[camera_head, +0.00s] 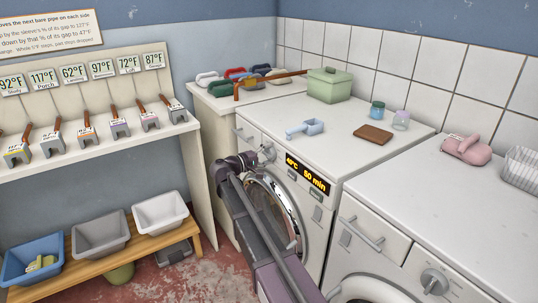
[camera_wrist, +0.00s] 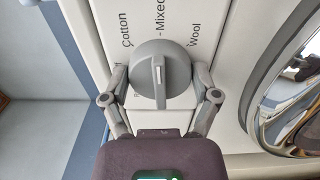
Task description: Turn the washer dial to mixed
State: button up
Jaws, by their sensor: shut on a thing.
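The washer dial (camera_wrist: 164,75) is a round grey knob with a raised ridge and a white mark. My gripper (camera_wrist: 158,84) has one finger on each side of the dial and is shut on it. In the wrist view the white mark points up, toward the "Mixed" label (camera_wrist: 166,22). "Cotton" (camera_wrist: 127,28) stands left of it and "Wool" (camera_wrist: 206,45) right. In the head view my gripper (camera_head: 262,158) is at the upper left of the washer front (camera_head: 312,208), and the dial is partly hidden. The washer display (camera_head: 307,173) reads 40°C and 50 min.
The round washer door (camera_head: 272,212) is just below my gripper; my arm crosses in front of it. A second machine (camera_head: 400,240) stands at right. A blue scoop (camera_head: 304,128), brown block (camera_head: 373,134) and green box (camera_head: 329,86) are on top. A bench with tubs (camera_head: 100,234) is at left.

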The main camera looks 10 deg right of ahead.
jog(key=shift+w, duration=0.2)
dwell(0.4)
jog(key=o, duration=1)
jog(key=shift+c, duration=0.2)
jog(key=shift+s, duration=0.15)
jog(key=shift+s+a, duration=0.15)
jog(key=shift+a, duration=0.25)
jog(key=v, duration=1.1)
jog(key=shift+s+f, duration=0.1)
